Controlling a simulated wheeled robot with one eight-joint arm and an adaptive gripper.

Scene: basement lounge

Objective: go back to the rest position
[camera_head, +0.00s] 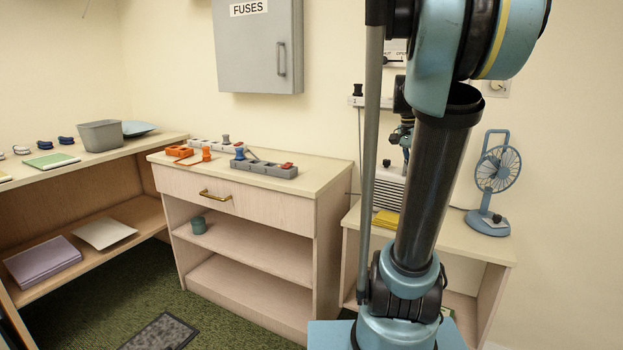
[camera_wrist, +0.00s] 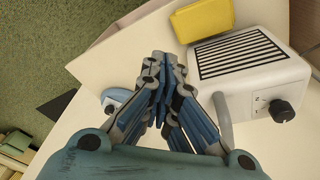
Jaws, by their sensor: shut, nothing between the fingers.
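My gripper (camera_wrist: 160,65) is shut and empty in the wrist view, its blue and grey fingers drawn together at the tips. Below the fingers is a pale tabletop. In the head view, my gripper (camera_head: 402,138) is partly hidden behind my own arm, above the low table at the right. A white appliance with dark slats (camera_wrist: 250,70) lies to the right of the fingers in the wrist view, with a yellow object (camera_wrist: 202,18) beside it. Nothing visible is held.
A blue fan (camera_head: 488,190) stands at the right of the low table (camera_head: 455,225). A drawer cabinet (camera_head: 245,205) with several switch blocks on top stands left of it. A grey fuse box (camera_head: 257,45) hangs on the wall. A dark mat (camera_head: 162,332) lies on green carpet.

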